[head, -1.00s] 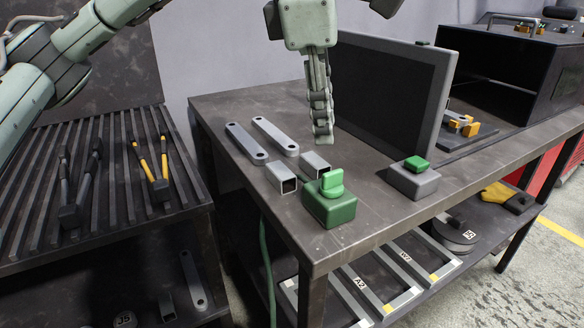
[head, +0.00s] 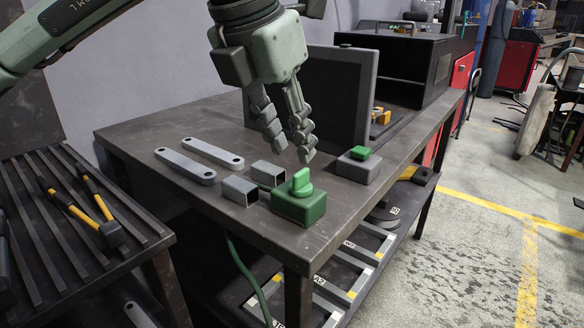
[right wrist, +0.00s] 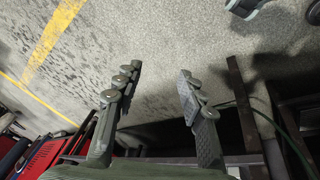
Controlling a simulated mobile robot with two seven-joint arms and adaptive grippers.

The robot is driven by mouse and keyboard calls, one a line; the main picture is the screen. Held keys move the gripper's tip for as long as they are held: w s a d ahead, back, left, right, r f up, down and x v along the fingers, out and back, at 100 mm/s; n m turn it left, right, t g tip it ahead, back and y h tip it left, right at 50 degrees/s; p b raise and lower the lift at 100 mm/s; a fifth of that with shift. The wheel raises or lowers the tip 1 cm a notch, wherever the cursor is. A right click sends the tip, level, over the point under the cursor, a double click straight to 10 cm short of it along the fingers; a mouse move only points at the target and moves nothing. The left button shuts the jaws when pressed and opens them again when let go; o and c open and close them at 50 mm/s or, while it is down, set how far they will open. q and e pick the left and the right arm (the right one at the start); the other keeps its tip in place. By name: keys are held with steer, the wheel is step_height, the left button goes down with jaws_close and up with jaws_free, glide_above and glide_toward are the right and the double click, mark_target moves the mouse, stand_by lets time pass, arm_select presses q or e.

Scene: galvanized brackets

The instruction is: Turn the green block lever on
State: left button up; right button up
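The green block (head: 298,207) with its lighter green lever (head: 301,183) on top stands near the front corner of the dark table (head: 235,226). My left gripper (head: 292,158) is above and just behind the lever, pointing down, with its fingers apart and nothing between them. It appears clear of the lever. My right gripper (right wrist: 158,98) shows in the right wrist view, fingers apart and empty, over the concrete floor. It is not in the head view.
Two square grey tubes (head: 240,191) lie left of the block, and two flat grey bars (head: 185,164) behind them. A grey box with a green top (head: 357,166) stands to the right. A dark upright panel (head: 335,95) stands behind. A slatted bench (head: 60,225) is at the left.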

mark_target(300, 172)
arm_select(q)
steer(key=x, duration=0.6)
steer(key=shift+c, duration=0.6)
steer(key=shift+a, duration=0.1)
jaws_close()
